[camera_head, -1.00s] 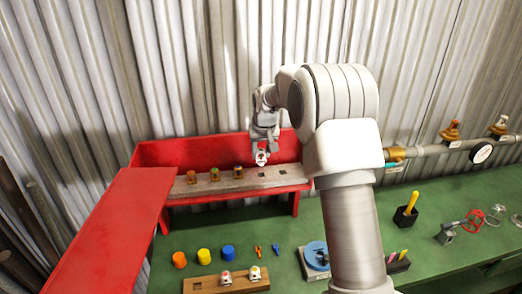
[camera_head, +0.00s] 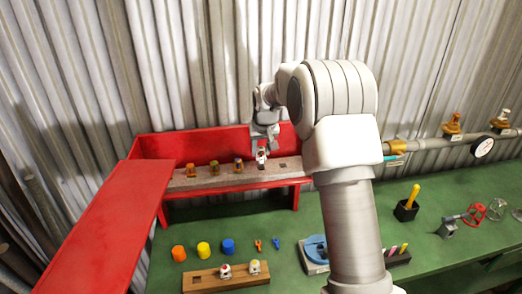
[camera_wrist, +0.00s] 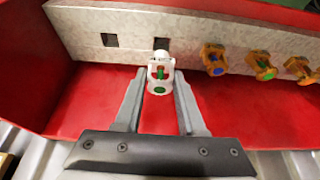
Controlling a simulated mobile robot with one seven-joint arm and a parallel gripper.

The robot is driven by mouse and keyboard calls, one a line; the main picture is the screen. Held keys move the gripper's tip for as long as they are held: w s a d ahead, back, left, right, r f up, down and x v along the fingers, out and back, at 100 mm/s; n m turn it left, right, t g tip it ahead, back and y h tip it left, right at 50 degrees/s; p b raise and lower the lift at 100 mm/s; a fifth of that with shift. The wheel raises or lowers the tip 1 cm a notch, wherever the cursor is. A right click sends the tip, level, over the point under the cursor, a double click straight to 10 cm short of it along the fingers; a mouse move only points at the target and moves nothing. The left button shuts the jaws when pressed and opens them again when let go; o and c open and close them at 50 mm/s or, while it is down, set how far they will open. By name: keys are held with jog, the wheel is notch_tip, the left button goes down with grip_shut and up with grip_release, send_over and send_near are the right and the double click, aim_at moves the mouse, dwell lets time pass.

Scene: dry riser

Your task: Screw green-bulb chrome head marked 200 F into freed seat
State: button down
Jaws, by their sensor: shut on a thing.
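My gripper (camera_wrist: 160,100) is shut on a chrome sprinkler head (camera_wrist: 160,62) with a green bulb. The head also shows in the head view (camera_head: 261,157), below my gripper (camera_head: 263,144). A mark on it is too small to read. Its threaded end is at a dark square seat (camera_wrist: 162,43) in the grey rack bar (camera_head: 210,181); I cannot tell whether it has entered. Another empty seat (camera_head: 283,166) lies beside it, also in the wrist view (camera_wrist: 109,40). Three brass heads (camera_head: 214,167) fill the other visible seats.
Two chrome heads (camera_head: 225,271) sit in a wooden block (camera_head: 205,284) on the green bench. Coloured caps (camera_head: 203,249) stand behind the block. A pipe (camera_head: 430,146) runs along the right.

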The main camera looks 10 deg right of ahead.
aim_at(260, 156)
jog(key=shift+f+b, duration=1.2)
jog(key=shift+f, duration=0.5)
dwell(0.3)
jog(key=m+h, duration=0.1)
jog(key=m, duration=0.3)
jog(key=shift+a+m+h, duration=0.1)
jog(key=shift+m+h, duration=0.3)
jog(key=shift+m+g, duration=0.3)
jog(key=shift+m, duration=0.2)
jog(key=m+h+p, duration=0.1)
jog(key=m, duration=0.1)
jog(key=shift+r+m+g, duration=0.15)
jog(key=shift+m+g, duration=0.15)
jog(key=shift+m, duration=0.1)
jog(key=m+h+p, duration=0.1)
jog(key=m, duration=0.1)
jog(key=shift+m+g+p, duration=0.3)
jog(key=shift+m+g, duration=0.1)
